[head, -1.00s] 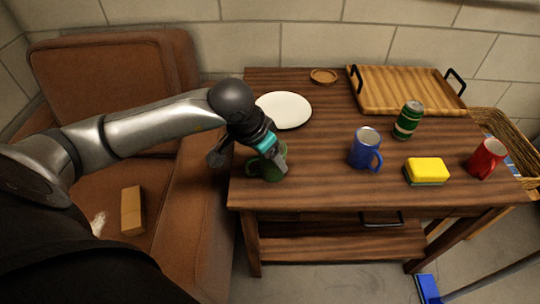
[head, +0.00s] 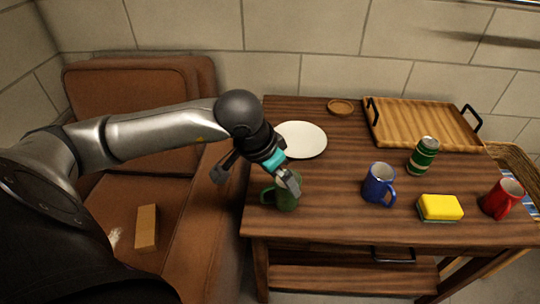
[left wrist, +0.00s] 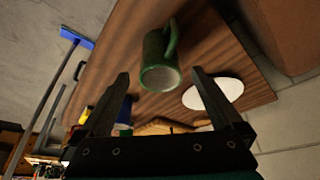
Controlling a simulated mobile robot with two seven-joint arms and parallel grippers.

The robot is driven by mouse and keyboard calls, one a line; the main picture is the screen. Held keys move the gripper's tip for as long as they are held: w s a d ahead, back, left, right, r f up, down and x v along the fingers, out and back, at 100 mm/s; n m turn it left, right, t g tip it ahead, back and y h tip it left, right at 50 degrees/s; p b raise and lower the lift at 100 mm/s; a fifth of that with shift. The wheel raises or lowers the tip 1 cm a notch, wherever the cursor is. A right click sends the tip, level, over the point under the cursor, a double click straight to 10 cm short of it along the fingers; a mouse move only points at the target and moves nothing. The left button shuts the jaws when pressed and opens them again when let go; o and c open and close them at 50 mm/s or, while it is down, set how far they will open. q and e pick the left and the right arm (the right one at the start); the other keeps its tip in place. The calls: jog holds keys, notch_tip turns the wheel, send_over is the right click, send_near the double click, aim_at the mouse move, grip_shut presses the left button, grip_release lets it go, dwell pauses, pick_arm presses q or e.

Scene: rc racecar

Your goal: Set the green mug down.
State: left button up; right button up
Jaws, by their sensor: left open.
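The green mug (head: 284,201) stands upright on the wooden table (head: 330,222), near its left front corner, with its handle to the left. My left gripper (head: 288,184) is over the mug and hides part of its rim. In the left wrist view the mug (left wrist: 157,62) shows beyond and between the spread fingertips (left wrist: 160,78), with clear gaps on both sides. The left gripper is open and holds nothing. My right gripper is not in view.
A white plate (head: 303,140) lies behind the mug. To the right are a blue mug (head: 378,184), a yellow sponge (head: 440,207), a green can (head: 423,156) and a red mug (head: 502,199). A wooden tray (head: 420,125) and a small coaster (head: 341,106) are at the back.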

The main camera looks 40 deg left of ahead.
pick_arm(q)
jog(key=p+v, duration=0.1)
jog(key=v, duration=0.5)
jog(key=shift+s+r+p, duration=0.2)
jog(key=shift+r+p, duration=0.15)
jog(key=shift+r, duration=0.05)
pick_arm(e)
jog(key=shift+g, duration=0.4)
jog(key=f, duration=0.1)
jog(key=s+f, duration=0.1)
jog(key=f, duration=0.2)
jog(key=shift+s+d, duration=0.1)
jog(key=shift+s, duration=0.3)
